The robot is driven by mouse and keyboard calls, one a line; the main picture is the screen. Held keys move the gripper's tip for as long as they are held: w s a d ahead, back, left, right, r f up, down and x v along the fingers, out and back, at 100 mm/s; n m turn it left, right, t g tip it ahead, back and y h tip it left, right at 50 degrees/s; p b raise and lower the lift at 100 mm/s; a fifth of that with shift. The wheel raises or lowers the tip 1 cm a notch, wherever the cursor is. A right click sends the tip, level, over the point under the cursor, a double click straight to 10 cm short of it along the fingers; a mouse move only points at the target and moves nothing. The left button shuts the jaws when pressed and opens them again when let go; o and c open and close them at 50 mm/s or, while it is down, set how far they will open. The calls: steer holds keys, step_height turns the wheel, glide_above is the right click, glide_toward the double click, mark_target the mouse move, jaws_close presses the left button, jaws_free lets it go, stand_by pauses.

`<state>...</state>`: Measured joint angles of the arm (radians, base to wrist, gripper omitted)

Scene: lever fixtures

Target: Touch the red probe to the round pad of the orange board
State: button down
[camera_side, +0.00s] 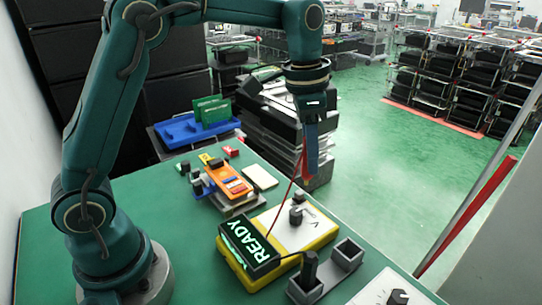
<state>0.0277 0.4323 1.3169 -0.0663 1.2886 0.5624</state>
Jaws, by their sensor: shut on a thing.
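The orange board (231,181) lies on a grey block on the green table, left of the picture's middle. Its round pad is too small to tell apart. My gripper (311,172) points down, above and to the right of the board, clear of it. It is shut on the red probe (304,162), of which only a thin red part shows; the jaws hide the rest. A thin red lead runs from the probe down to the yellow meter (326,238), whose tilted display (247,244) reads READY.
A grey two-socket holder (350,262) stands at the front with a black probe (310,266) in one socket. A white card (260,177) lies right of the board. A blue tray (178,134) with green boards (212,110) is behind. A white box with a knob (375,291) is front right.

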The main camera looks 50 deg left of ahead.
steer(key=s+a+n+y, duration=0.1)
steer(key=s+a+n, duration=0.25)
steer(key=a, duration=0.65)
steer(key=s+a+n, duration=0.3)
steer(key=a+n, duration=0.2)
steer(key=a, duration=0.6)
steer(key=shift+s+d+f, duration=0.1)
steer(key=shift+f, duration=1.4)
steer(key=shift+s+d+f, duration=0.1)
steer(key=shift+f, duration=1.4)
steer(key=shift+f, duration=0.6)
step_height(320, 180, up, 7)
steer(key=shift+r, duration=0.15)
